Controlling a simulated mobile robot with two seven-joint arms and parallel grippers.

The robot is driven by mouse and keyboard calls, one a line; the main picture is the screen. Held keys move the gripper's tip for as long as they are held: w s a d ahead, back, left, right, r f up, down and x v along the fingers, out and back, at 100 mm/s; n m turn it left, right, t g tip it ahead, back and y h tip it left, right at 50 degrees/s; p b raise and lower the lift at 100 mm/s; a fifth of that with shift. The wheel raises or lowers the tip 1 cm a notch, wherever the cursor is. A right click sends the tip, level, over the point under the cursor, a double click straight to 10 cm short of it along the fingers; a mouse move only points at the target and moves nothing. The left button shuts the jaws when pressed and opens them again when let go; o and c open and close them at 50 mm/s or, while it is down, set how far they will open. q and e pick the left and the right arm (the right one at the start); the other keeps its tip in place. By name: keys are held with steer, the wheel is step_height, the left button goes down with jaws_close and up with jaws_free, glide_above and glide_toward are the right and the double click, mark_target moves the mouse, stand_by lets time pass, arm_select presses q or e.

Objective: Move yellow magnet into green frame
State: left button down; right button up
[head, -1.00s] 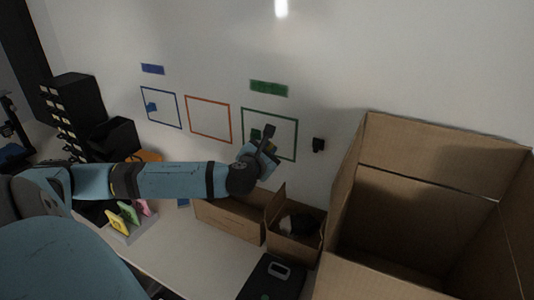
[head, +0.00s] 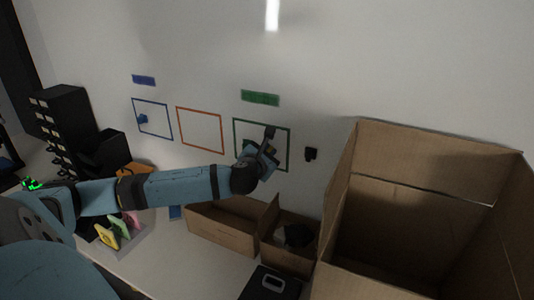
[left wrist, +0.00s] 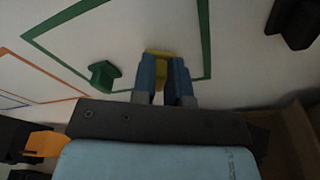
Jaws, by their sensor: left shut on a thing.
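The green frame (head: 290,143) is a rectangle outline on the white wall, and it also shows in the left wrist view (left wrist: 207,40). My left gripper (head: 268,148) is in front of the frame's lower right part. In the left wrist view my left gripper (left wrist: 164,75) is shut on the yellow magnet (left wrist: 158,54), whose top shows between the fingers, near the frame's lower edge. I cannot tell whether the magnet touches the wall. A green magnet (left wrist: 103,75) sits left of it, at the frame's lower edge in that view. My right gripper is not in view.
A black magnet (head: 311,154) is on the wall right of the frame. A blue frame (head: 152,103) with a blue magnet (head: 142,119) and an empty orange frame (head: 200,110) are to the left. Open cartons (head: 222,228) stand below, with a large carton (head: 345,190) at right.

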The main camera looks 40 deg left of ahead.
arm_select(q)
steer(key=shift+w+a, duration=0.1)
steer(key=shift+w, duration=0.3)
steer(key=c, duration=0.5)
jaws_free()
steer(key=f+p+v, duration=0.1)
steer(key=p+v, duration=0.1)
steer(key=v, duration=0.6)
steer(key=shift+s+a+p, duration=0.15)
steer(key=shift+a+p, duration=0.15)
steer(key=shift+p, duration=0.05)
stand_by(0.7)
